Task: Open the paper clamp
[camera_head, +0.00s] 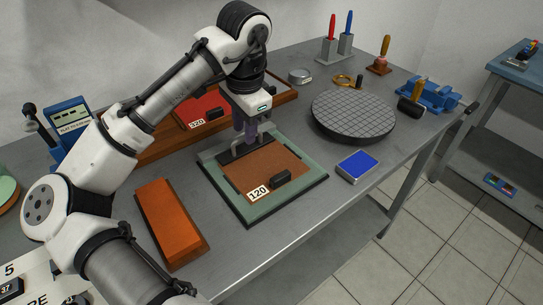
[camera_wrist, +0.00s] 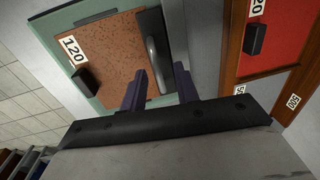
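The green board (camera_head: 306,189) lies on the metal bench with a brown sandpaper sheet (camera_head: 258,170) labelled 120 on it. The paper clamp (camera_head: 228,154) is a dark bar across the sheet's back edge, with grey metal lever parts near it. In the wrist view the clamp's dark plate (camera_wrist: 150,22) carries a rounded grey handle (camera_wrist: 152,55). My gripper (camera_head: 245,136) points down over the clamp. Its purple fingers (camera_wrist: 160,73) are apart, near the handle's lower end, with nothing visibly held between them. I cannot tell whether they touch the clamp.
A black block (camera_head: 281,179) sits on the sheet. An orange-brown block (camera_head: 168,220) lies left of the board, and a wooden tray with a red sheet (camera_head: 204,105) stands behind. A blue pad (camera_head: 357,166) and round gridded disc (camera_head: 352,115) are to the right.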

